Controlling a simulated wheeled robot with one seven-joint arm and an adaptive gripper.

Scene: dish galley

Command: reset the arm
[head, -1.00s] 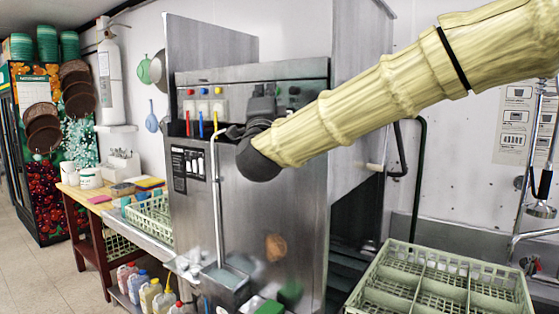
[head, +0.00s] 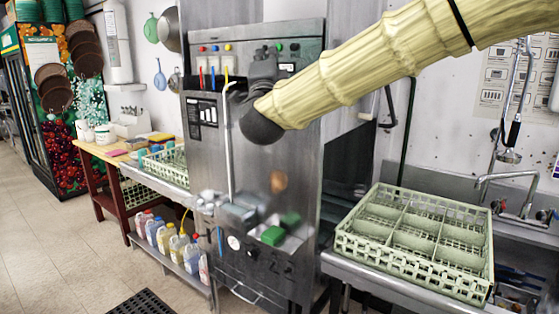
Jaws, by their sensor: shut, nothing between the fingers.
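My arm in its pale yellow sleeve reaches in from the upper right. It ends in a dark wrist, with my gripper (head: 264,56) in front of the upper panel of the steel dish machine (head: 255,150). The gripper points away from me and looks shut and empty. Its fingertips are small and dark against the panel, and I cannot tell how far they are from it.
A pale green divided rack (head: 415,238) sits on the steel counter at right, near a tap (head: 515,180). A green block (head: 272,235) lies low at the machine's front. Several bottles (head: 165,238) stand on a low shelf. The floor at left (head: 60,265) is mostly clear.

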